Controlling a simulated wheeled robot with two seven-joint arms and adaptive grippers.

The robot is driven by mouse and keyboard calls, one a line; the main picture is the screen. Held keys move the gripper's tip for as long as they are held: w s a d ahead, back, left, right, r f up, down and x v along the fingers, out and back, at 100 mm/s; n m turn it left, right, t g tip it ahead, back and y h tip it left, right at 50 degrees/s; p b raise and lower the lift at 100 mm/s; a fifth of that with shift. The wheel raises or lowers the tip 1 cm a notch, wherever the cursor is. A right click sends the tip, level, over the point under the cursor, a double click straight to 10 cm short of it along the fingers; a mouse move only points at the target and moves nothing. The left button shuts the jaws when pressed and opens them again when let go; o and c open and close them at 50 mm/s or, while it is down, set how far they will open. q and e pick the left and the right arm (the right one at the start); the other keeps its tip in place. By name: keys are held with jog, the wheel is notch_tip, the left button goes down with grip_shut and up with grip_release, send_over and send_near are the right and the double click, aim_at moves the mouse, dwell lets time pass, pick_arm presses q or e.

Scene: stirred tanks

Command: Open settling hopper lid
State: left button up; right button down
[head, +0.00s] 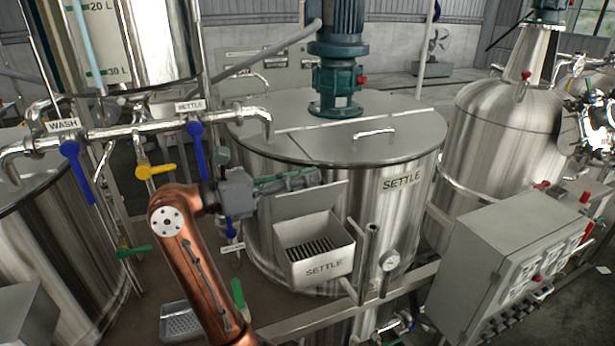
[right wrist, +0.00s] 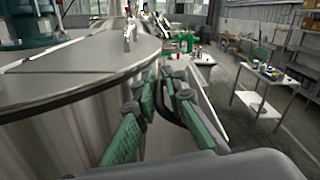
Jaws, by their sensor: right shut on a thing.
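The settling hopper (head: 318,265) is a grey metal box marked SETTLE on the front of the settling tank (head: 405,215). Its lid (head: 308,202) is a flat grey plate, tilted up at the back of the hopper. The hopper's mouth is uncovered and a dark grate (head: 310,246) shows inside. My right gripper (head: 300,180) is at the lid's upper edge, shut on the lid. Its green-padded fingers also show in the right wrist view (right wrist: 160,110), beside the tank wall; the exact contact is hard to see. My left gripper is out of view.
A grey control box (head: 500,262) is farther right. A motor (head: 338,75) tops the tank.

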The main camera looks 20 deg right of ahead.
jog(key=shift+w+f, duration=0.25)
jog(key=shift+f, duration=0.25)
jog(key=c, duration=2.1)
grip_release()
jog(key=shift+w+f, duration=0.1)
jog(key=shift+w, duration=0.1)
jog(key=shift+s, duration=0.1)
